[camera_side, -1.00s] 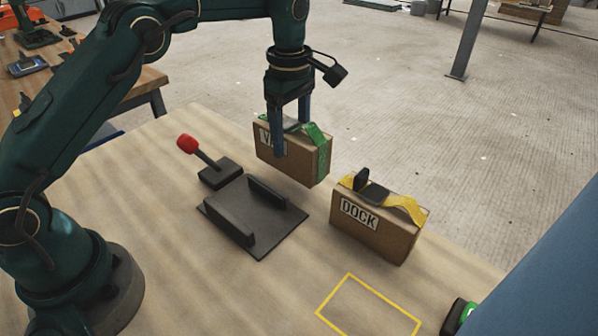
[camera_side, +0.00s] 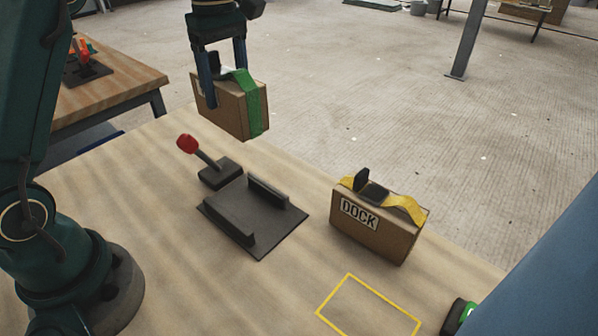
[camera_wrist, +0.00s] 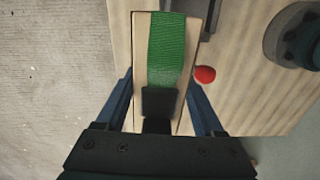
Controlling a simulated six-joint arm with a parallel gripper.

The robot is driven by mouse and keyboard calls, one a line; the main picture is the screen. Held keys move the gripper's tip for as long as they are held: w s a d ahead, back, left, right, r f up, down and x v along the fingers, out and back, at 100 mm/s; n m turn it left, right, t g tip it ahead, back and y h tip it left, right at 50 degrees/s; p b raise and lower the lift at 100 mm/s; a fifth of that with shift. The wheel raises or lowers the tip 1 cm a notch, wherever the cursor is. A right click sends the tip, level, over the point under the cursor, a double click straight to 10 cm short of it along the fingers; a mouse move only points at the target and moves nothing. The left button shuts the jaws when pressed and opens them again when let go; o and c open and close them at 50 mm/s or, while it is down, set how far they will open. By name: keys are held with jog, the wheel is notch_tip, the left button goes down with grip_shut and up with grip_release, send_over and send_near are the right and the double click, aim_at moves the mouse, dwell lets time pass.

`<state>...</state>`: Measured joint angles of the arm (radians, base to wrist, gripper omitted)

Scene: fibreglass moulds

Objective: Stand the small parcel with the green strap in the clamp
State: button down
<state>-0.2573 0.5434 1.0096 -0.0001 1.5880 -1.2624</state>
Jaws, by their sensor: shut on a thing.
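The small parcel with the green strap (camera_side: 234,105) is a brown box held in the air by my gripper (camera_side: 226,82), above the far edge of the table. My gripper is shut on it across its narrow width. In the wrist view the green strap (camera_wrist: 167,48) runs along the parcel's top between the two blue fingers (camera_wrist: 160,105). The clamp (camera_side: 270,243) is a dark plate with two low upright jaws and a lever with a red knob (camera_side: 187,144). It stands empty on the table, in front of and to the right of the parcel in the side view.
A second brown parcel with a yellow strap, labelled DOCK (camera_side: 372,232), stands right of the clamp. A yellow outlined rectangle (camera_side: 345,277) marks bare table in front. A green and black object (camera_side: 458,315) lies at the lower right. A blue surface (camera_side: 545,265) fills the right corner.

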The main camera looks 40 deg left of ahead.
jog(key=s+d+r+m, duration=0.2)
jog(key=s+d+m, duration=0.1)
jog(key=m, duration=3.2)
send_over(247, 214)
notch_tip(247, 214, down, 5)
notch_tip(247, 214, down, 9)
jog(key=shift+f, duration=0.15)
